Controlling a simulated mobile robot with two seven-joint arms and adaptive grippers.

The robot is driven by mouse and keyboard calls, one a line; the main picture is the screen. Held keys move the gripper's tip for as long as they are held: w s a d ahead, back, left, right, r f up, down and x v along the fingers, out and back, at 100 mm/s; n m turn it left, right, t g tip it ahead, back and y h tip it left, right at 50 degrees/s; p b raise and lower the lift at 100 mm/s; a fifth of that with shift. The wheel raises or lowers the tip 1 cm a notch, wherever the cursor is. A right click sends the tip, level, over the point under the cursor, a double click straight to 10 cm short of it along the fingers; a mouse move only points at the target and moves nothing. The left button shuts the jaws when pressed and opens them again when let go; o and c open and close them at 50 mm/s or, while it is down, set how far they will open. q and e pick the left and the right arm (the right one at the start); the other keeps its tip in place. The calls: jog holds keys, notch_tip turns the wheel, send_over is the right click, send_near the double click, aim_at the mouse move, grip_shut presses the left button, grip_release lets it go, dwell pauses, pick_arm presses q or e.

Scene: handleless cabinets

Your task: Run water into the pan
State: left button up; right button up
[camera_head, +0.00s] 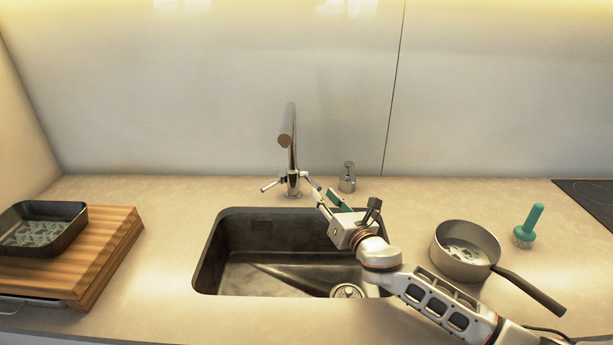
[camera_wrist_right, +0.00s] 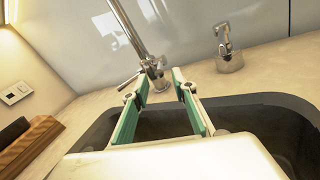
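A chrome faucet (camera_head: 291,150) stands behind the dark sink, with a small lever at the left of its base. It also shows in the right wrist view (camera_wrist_right: 132,30). No water stream shows at its spout. The grey saucepan (camera_head: 467,252) stands on the counter right of the sink, its dark handle pointing front right. My right gripper (camera_head: 321,188) reaches over the sink's back right part, just right of the faucet base. In the wrist view its green-padded fingers (camera_wrist_right: 160,82) are apart, pointing toward the faucet base, with nothing held between them. My left gripper is out of view.
The sink (camera_head: 235,250) is empty, with a drain at its front right. A soap dispenser (camera_head: 347,178) stands behind my right gripper. A green brush (camera_head: 527,227) is right of the saucepan. A dark tray (camera_head: 68,215) rests on wooden boards (camera_head: 105,255) at left.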

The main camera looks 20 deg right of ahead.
aim_at(307, 175)
jog(key=shift+w+a, duration=0.2)
jog(key=shift+w, duration=1.05)
jog(key=shift+w+a, duration=0.2)
jog(key=shift+w, duration=1)
jog(key=shift+w+a, duration=0.2)
jog(key=shift+w, duration=1.05)
grip_shut()
